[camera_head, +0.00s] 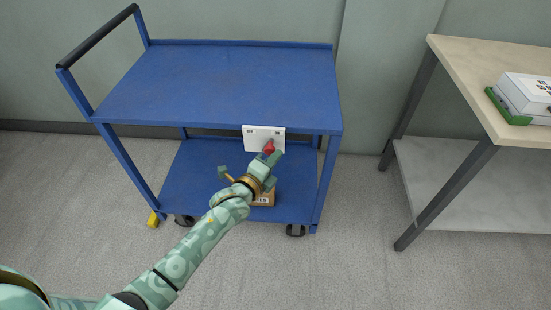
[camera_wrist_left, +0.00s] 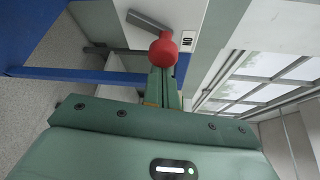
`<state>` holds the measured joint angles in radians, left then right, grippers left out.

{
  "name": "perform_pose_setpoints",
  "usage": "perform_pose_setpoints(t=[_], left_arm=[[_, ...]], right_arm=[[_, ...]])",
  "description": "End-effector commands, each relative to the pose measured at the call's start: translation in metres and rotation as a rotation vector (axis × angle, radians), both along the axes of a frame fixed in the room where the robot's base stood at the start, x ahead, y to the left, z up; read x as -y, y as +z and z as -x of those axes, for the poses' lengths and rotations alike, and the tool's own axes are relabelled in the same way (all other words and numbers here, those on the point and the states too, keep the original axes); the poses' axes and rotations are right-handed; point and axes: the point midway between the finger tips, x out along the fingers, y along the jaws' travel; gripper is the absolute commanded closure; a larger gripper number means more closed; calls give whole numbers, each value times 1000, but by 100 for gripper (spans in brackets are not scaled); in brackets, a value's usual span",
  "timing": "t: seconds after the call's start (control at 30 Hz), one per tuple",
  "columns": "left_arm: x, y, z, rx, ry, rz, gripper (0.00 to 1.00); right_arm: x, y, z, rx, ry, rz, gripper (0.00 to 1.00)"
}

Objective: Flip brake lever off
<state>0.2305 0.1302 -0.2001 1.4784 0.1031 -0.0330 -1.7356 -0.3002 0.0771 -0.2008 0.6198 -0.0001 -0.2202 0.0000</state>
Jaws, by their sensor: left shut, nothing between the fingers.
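The brake lever's red knob (camera_head: 269,147) shows in front of a white plate (camera_head: 252,135) on the near edge of the blue cart (camera_head: 225,80). My left gripper (camera_head: 272,157) is at the knob, just below it. In the left wrist view the round red knob (camera_wrist_left: 163,47) is right at the tips of my shut left fingers (camera_wrist_left: 164,68). Nothing is between the fingers. I cannot tell whether they touch the knob. My right gripper is not in view.
A cardboard box (camera_head: 263,199) sits on the cart's lower shelf behind my left arm. A workbench (camera_head: 480,75) with a white and green case (camera_head: 525,95) stands to the right. The cart's upper deck is empty. Grey floor lies clear between cart and bench.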

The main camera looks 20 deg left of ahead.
Motion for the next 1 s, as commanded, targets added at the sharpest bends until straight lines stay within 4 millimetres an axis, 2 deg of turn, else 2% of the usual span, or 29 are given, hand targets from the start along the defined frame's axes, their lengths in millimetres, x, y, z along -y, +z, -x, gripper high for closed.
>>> perform_pose_setpoints(t=[0.37,1.0], left_arm=[[-14,7,4,85,1,300,100],[-40,11,12,240,3,843,100]], right_arm=[[3,-2,1,-3,1,3,64],[3,-20,10,-25,0,4,64]])
